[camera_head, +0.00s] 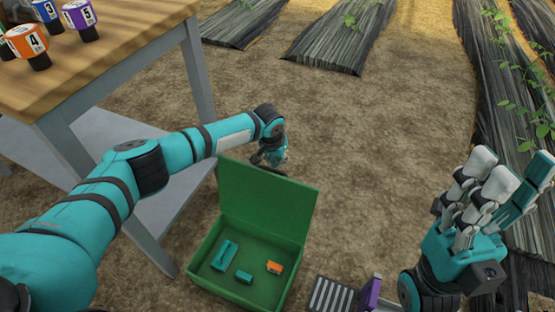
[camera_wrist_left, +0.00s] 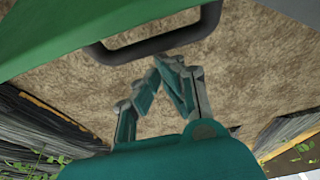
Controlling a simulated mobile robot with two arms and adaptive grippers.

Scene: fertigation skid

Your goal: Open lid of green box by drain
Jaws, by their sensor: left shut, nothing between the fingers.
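The green box (camera_head: 197,262) stands on the ground near a drain grate (camera_head: 331,296). Its lid (camera_head: 266,205) is raised and stands roughly upright at the far side, so the inside shows. Inside lie two teal parts (camera_head: 225,256) and a small orange block (camera_head: 274,267). My left gripper (camera_head: 262,160) is just behind the lid's top edge, shut and empty. In the left wrist view the closed fingertips (camera_wrist_left: 165,72) are beside the lid's dark handle (camera_wrist_left: 150,48), not gripping it. My right gripper (camera_head: 500,185) is raised at the right, fingers spread and empty.
A wooden table (camera_head: 100,62) with orange, blue and purple numbered knobs (camera_head: 28,45) stands at the upper left, its grey leg close to the box. A purple part (camera_head: 370,294) is beside the grate. Dark covered plant rows lie beyond. The soil between is clear.

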